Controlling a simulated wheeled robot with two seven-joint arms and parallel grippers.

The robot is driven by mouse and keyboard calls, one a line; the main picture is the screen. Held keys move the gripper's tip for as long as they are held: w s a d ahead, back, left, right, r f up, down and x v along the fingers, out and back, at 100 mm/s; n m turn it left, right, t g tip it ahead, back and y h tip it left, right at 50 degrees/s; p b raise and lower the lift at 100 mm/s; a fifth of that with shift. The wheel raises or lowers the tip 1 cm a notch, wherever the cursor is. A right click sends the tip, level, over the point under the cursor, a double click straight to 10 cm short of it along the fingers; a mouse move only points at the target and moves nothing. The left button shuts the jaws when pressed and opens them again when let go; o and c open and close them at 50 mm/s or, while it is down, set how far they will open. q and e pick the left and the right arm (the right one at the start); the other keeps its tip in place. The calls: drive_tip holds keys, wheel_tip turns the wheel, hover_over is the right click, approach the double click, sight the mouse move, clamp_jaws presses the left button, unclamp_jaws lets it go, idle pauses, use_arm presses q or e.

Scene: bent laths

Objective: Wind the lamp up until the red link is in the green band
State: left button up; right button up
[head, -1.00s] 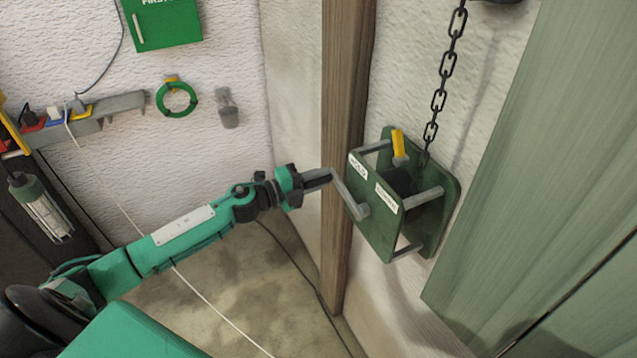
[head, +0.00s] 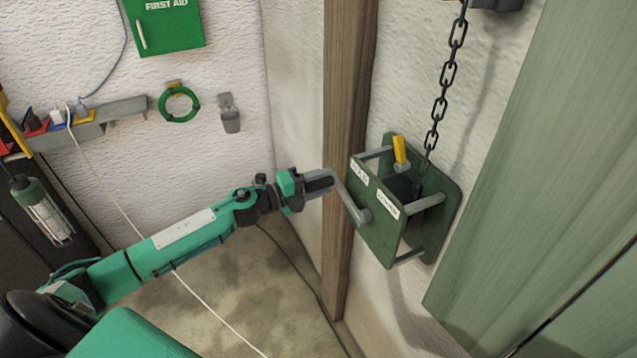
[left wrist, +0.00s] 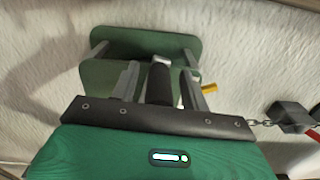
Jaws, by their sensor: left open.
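The green winch (head: 378,222) is fixed to the wall beside a wooden post, with a yellow lever (head: 400,150) on top and two white labels. Its grey crank (head: 346,195) reaches left to my left gripper (head: 318,182). In the left wrist view, the open left gripper (left wrist: 161,85) has its two grey fingers apart on either side of the black crank handle (left wrist: 159,84). A dark chain (head: 440,90) runs up from the winch. The lamp and green band are not identifiable. A red piece (left wrist: 314,130) shows at the left wrist view's edge; I cannot tell whether it is the red link.
The wooden post (head: 346,120) stands close behind the gripper. A green panel (head: 520,190) stands at right. A first aid cabinet (head: 165,22), green ring (head: 179,103) and caged work light (head: 45,212) are on the left. A white cord (head: 130,222) passes behind my arm.

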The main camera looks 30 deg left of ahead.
use_arm(q)
drive_tip(key=shift+a+f, duration=0.1)
drive_tip(key=shift+s+a, duration=0.15)
drive_tip(key=shift+s, duration=0.1)
drive_tip(key=b+v, duration=0.6)
drive_tip(key=v, duration=0.7)
